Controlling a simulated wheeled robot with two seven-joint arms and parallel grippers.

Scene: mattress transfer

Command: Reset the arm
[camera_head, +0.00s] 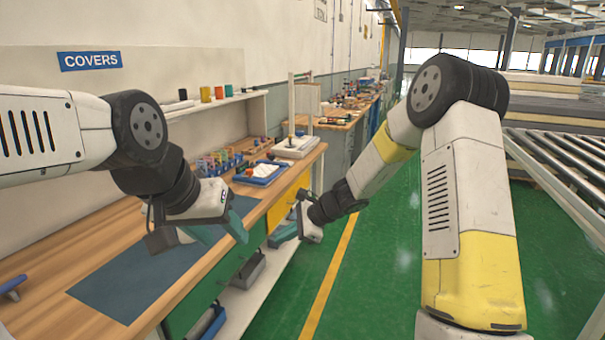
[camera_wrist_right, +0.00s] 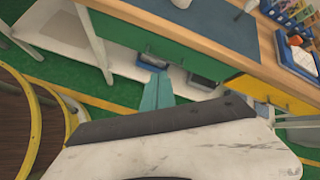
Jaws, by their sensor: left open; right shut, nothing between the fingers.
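My left gripper (camera_head: 222,236) hangs over the wooden workbench, above the dark blue mat (camera_head: 120,287), with its teal fingers apart and nothing between them. My right gripper (camera_head: 284,237) is out in front of the bench's edge, its teal fingers together and empty. In the right wrist view my right gripper (camera_wrist_right: 157,92) points at the bench's lower shelf. My right arm reaches in from the right over the green floor, and my left arm comes in from the left above the bench.
The workbench (camera_head: 40,255) runs along the left wall. A blue tray (camera_head: 262,173) and a rack of small coloured items (camera_head: 215,163) stand on it. Grey bins (camera_head: 248,270) sit on the lower shelf. A roller conveyor (camera_head: 565,160) is at right. The green floor (camera_head: 385,280) between is clear.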

